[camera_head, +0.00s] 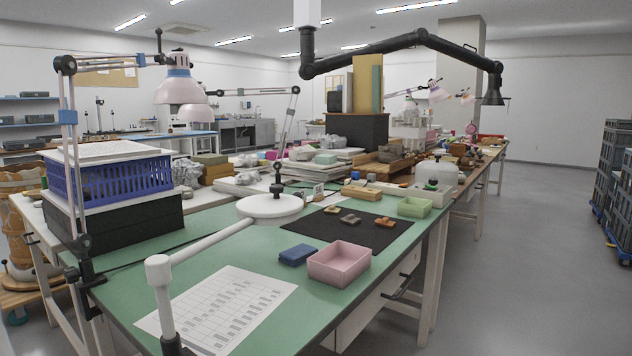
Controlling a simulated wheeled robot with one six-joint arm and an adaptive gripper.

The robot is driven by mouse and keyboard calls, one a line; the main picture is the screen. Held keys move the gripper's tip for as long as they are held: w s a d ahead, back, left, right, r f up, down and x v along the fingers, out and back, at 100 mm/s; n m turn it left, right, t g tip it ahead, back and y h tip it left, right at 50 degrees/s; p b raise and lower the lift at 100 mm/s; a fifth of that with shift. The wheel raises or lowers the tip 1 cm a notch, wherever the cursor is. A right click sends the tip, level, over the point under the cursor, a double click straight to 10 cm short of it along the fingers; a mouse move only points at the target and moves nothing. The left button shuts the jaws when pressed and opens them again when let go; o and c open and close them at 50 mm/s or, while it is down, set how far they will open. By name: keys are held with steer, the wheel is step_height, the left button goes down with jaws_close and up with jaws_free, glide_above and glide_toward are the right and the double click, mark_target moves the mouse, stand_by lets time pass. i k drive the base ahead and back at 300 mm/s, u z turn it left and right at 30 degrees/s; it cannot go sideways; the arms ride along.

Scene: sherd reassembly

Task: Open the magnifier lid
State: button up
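The magnifier (284,213) has a round white head over the green worktable (206,270). A white disc covers the head's top and looks shut flat, so the lens is hidden. A dark upright piece with a rounded end (277,172) shows at the head's rear edge; I cannot tell whether it belongs to the lid. The magnifier's white arm (205,245) runs from the head to a joint at the front left, above a post. My gripper is not in this view.
A dark mat (322,222) with several sherds is behind. A pink lamp (180,90) and black extraction arm (395,42) hang overhead.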

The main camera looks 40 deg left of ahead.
mark_target(275, 204)
steer(key=u, duration=0.25)
steer(key=i, duration=0.7)
steer(key=u, duration=0.55)
